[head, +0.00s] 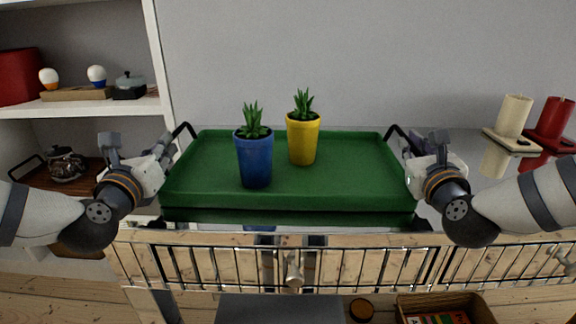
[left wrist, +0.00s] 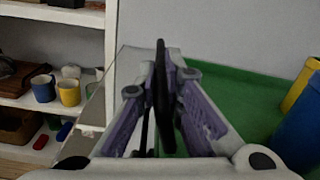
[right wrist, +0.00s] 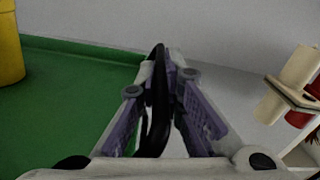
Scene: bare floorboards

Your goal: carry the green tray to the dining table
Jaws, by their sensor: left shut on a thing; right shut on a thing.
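The green tray (head: 335,190) sits level on or just above a glossy pale surface against the wall; I cannot tell whether it touches. It bears a blue pot (head: 256,162) and a yellow pot (head: 302,140), each upright with a spiky green plant. A black handle stands at each end. My left gripper (head: 168,150) is shut on the left handle (left wrist: 162,95). My right gripper (head: 408,148) is shut on the right handle (right wrist: 158,100). The tray's green floor also shows in the left wrist view (left wrist: 235,95) and the right wrist view (right wrist: 75,95). No dining table is recognisable.
A white shelf unit (head: 155,60) stands close on the left, with a teapot (head: 65,163) and other items. Cream (head: 514,115) and red (head: 554,117) candles stand at the right. A wire rail (head: 345,265) runs along the front below the tray. A wooden box (head: 445,305) lies lower down.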

